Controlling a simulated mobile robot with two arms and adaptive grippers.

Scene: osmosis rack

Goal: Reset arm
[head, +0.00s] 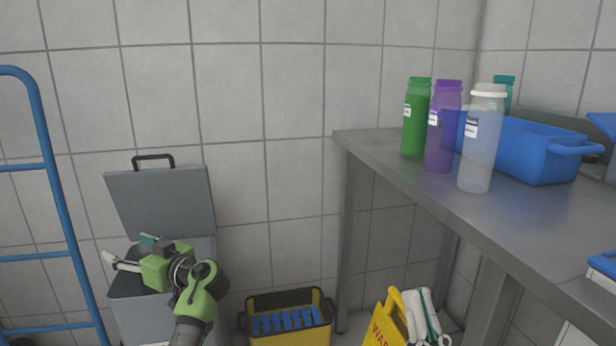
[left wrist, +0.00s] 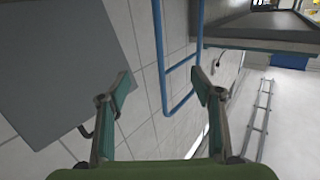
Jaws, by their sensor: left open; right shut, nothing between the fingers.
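My left gripper (head: 126,248) is in front of the raised lid of a grey bin (head: 160,200), at about the height of the bin's opening. Its fingers point left and are spread apart with nothing between them. In the left wrist view the left gripper (left wrist: 160,88) also shows open and empty, with a blue tubular frame seen beyond the gap. My green and dark arm covers part of the bin's opening. My right gripper is in neither view.
A blue tubular frame (head: 61,200) stands left of the bin. A yellow bucket (head: 290,338) and a yellow warning sign (head: 384,325) are low down. A grey table (head: 420,185) at right holds several bottles and a blue basket (head: 535,155).

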